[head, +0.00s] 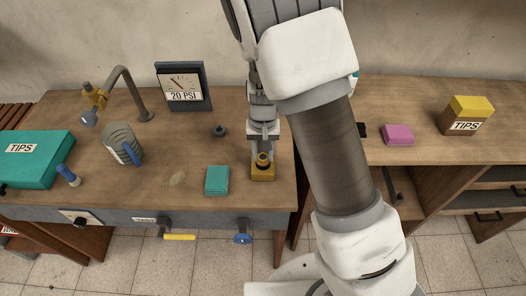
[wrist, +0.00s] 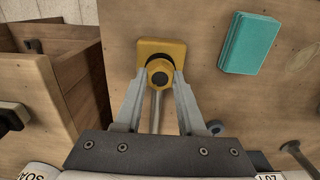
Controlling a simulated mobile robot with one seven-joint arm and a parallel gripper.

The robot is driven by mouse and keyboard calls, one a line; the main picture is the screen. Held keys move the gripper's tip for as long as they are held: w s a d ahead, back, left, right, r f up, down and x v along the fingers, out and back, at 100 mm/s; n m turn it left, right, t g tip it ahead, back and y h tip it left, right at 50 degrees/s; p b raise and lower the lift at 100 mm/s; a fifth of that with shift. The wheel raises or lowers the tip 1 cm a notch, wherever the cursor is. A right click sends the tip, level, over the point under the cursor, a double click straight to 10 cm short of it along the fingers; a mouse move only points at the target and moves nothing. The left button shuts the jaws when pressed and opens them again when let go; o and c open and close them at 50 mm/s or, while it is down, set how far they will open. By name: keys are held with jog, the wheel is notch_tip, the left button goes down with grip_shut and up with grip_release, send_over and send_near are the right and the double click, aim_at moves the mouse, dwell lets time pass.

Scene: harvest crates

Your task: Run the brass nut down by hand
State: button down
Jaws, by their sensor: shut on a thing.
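The brass nut (wrist: 159,73) sits on a dark threaded stud that stands on a yellow block (wrist: 151,47). In the wrist view my gripper (wrist: 160,82) has one finger on each side of the nut, shut on it. In the head view my gripper (head: 264,149) reaches down over the yellow block (head: 262,174) near the bench's right end, and the nut (head: 263,159) shows as a small yellow ring there. The fingers partly hide the nut's sides, and I cannot tell how far down the stud it sits.
A teal box (head: 217,180) lies left of the block. A pink box (head: 397,135) and a TIPS box (head: 466,115) stand on the right bench.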

jog(key=c, duration=0.7)
grip_release()
jog(key=shift+f+n+b, duration=0.1)
jog(key=shift+n+b, duration=0.3)
jog(key=shift+n, duration=0.5)
jog(key=shift+n+b, duration=0.45)
jog(key=shift+n, duration=0.35)
